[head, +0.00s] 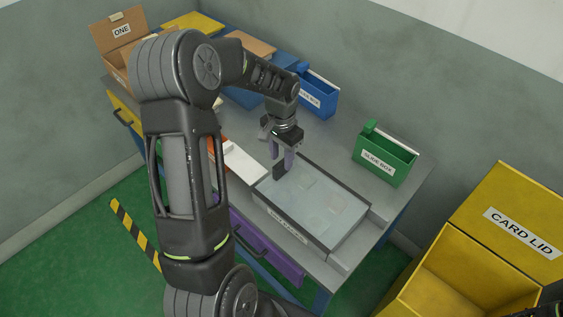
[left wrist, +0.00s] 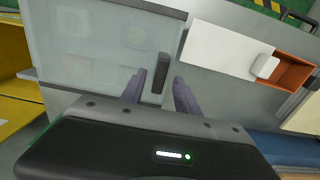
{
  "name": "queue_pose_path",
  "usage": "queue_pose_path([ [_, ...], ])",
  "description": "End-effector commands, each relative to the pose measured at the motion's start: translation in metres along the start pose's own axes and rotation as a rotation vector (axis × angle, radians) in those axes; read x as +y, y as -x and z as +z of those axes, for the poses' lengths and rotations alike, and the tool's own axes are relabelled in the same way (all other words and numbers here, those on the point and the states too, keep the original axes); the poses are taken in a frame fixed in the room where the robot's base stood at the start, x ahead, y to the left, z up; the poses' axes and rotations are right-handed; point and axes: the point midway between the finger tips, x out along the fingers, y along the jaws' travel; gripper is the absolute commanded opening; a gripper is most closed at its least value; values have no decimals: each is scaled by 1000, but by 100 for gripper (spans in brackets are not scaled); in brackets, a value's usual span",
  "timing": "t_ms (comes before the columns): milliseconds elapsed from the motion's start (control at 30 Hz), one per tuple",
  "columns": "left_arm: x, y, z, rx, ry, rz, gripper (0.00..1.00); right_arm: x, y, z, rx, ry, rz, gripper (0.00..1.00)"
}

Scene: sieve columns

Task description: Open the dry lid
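A flat case with a clear, pale lid (head: 325,200) lies on the grey bench; its front label is too small to read. The lid lies flat, and a few pale squares show through it. A dark upright handle (head: 279,171) stands at the lid's left end; it also shows in the left wrist view (left wrist: 158,72). My left gripper (head: 284,158) points down at this handle. In the left wrist view its purple fingers (left wrist: 158,92) are apart, one on each side of the handle, with visible gaps.
A red box with a white sliding cover (head: 243,162) lies left of the case. A green box (head: 385,158) and a blue box (head: 318,97) stand behind. A yellow bin with an open "CARD LID" (head: 512,225) is at right. A purple drawer (head: 262,250) sits below the bench top.

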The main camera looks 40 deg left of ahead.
Motion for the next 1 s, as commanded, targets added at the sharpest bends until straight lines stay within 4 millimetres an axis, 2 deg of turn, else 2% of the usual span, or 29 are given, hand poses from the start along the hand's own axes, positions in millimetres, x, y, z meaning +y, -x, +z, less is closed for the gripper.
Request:
queue_pose_path([
  [100,0,-18,1,-4,-1,1,38,-1,4,0,-1,-1,1,36],
  [233,0,-30,0,-1,-1,1,38,-1,5,1,-2,-1,2,36],
  [567,0,-34,0,0,0,0,37,-1,4,1,-2,-1,2,36],
  [1000,0,-34,0,0,0,0,1,-1,4,1,-2,-1,2,36],
])
